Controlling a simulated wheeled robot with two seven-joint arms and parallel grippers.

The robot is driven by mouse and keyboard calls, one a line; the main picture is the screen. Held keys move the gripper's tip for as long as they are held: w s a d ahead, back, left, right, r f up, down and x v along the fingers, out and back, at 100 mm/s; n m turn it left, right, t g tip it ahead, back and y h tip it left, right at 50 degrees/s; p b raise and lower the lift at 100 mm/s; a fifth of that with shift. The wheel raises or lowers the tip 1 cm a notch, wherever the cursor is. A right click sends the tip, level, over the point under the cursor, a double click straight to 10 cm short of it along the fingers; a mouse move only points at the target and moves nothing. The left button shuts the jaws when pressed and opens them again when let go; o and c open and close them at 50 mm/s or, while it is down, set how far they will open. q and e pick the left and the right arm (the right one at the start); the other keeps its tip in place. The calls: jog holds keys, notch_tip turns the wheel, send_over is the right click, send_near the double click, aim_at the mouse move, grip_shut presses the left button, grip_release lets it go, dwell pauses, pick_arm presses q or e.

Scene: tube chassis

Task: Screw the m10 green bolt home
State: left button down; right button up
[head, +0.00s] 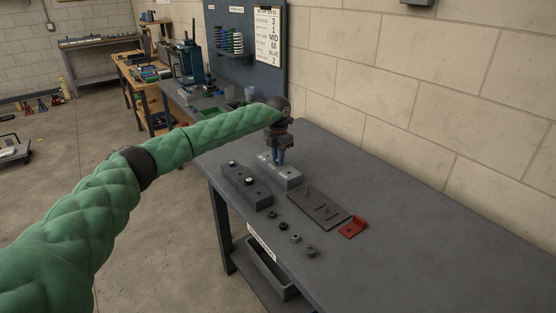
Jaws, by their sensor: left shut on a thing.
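My left arm reaches in from the left over the workbench. How deep the bolt sits cannot be told. My right gripper is not in view.
A dark block (247,187) with bolt heads stands left of the light block. A dark flat plate (318,207) with thin pins and a red bracket (352,228) lie to the right. Several small nuts (283,226) lie in front. The bench's right side is clear.

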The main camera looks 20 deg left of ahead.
pick_arm(q)
jog(key=shift+f+m+b, duration=0.15)
jog(key=shift+m+b, duration=0.25)
jog(key=shift+m, duration=1.1)
